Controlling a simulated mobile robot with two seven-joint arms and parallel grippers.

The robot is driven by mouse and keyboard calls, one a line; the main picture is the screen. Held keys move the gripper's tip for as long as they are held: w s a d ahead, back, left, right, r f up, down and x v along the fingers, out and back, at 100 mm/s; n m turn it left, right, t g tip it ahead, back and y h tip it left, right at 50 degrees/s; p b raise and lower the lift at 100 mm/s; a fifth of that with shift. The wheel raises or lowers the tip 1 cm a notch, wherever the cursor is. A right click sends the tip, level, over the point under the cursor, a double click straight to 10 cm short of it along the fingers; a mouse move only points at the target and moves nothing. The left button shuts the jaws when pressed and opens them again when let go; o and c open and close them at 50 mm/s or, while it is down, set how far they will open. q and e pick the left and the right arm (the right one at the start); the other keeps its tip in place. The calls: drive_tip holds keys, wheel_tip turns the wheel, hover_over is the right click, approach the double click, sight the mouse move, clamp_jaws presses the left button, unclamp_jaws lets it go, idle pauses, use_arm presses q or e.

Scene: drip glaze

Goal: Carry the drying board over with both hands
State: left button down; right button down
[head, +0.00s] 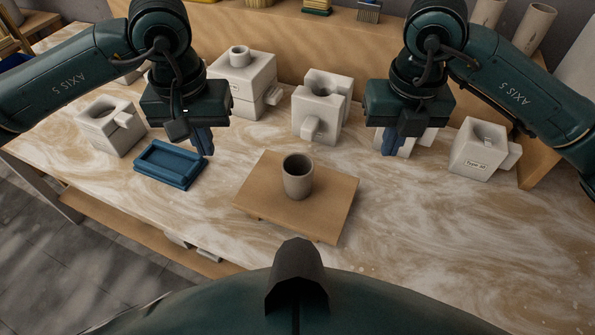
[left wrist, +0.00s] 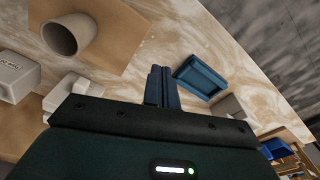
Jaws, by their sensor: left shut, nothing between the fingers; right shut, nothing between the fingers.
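The drying board (head: 333,208) is a flat tan wooden board lying on the table in the middle of the head view. A grey-brown cup (head: 298,177) stands upright on it. In the left wrist view the board (left wrist: 112,22) and the cup (left wrist: 69,34) show at the upper left. My left gripper (head: 204,143) is shut and empty, above the table to the left of the board, near a blue tray; its fingers (left wrist: 162,86) also show in the left wrist view. My right gripper (head: 389,142) is shut and empty, above the table beyond the board's right side.
The blue tray (head: 170,163) lies left of the board. Several white plaster molds, such as one at the back (head: 320,108) and one at the right (head: 478,150), stand behind. The marbled table (head: 440,240) is clear to the right of the board.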

use_arm(q)
drive_tip(key=shift+s+r, duration=0.1)
drive_tip(key=shift+s, duration=0.1)
use_arm(e)
drive_tip(key=shift+s+r, duration=0.1)
drive_tip(key=shift+s, duration=0.1)
